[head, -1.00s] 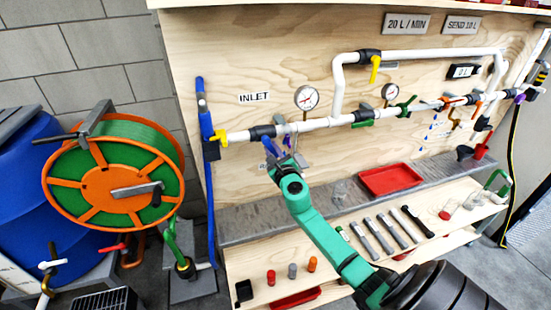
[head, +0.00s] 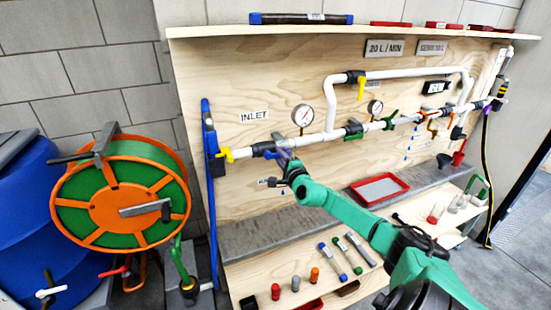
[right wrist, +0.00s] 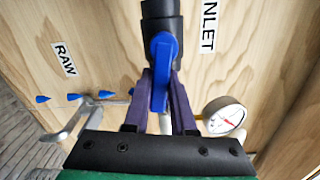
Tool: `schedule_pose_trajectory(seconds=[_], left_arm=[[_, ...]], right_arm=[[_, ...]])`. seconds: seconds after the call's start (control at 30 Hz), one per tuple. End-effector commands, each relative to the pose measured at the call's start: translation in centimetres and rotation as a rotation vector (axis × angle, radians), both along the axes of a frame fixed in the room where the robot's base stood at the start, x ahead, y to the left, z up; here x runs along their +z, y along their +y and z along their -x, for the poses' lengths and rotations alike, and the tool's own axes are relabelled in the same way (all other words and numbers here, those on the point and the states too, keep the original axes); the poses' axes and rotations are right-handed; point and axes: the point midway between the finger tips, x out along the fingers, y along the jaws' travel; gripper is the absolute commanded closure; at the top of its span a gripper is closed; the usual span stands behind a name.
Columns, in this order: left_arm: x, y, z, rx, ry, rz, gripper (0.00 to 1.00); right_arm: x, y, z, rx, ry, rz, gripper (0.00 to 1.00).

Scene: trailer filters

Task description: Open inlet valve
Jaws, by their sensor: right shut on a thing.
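The blue lever (right wrist: 160,75) of the valve on the white inlet pipe sits on a black valve body (right wrist: 162,18) in the right wrist view. The purple fingers of my right gripper (right wrist: 161,92) stand on both sides of this lever, shut on it. In the head view my right gripper (head: 282,157) is at the pipe, under and right of the INLET sign (head: 254,117), and hides much of the lever. The lever lies roughly along the fingers. My left gripper is not in view.
A round gauge (head: 303,115) stands close to the right of my gripper. A red tray (head: 361,196) lies on the ledge below. A green hose reel (head: 122,190) stands at the left.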

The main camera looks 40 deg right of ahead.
Motion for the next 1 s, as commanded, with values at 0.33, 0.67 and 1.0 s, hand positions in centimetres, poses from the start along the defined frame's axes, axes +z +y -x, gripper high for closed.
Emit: schedule_pose_trajectory(seconds=[0.33, 0.67, 1.0], left_arm=[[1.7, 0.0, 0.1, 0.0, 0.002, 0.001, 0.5], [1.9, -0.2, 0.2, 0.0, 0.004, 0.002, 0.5], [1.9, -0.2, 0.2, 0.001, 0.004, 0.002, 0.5]], right_arm=[[0.8, 0.0, 0.0, 0.001, 0.058, 0.16, 1.0], [0.8, 0.0, 0.0, 0.002, 0.067, 0.194, 1.0], [0.8, 0.0, 0.0, 0.001, 0.066, 0.193, 0.46]])
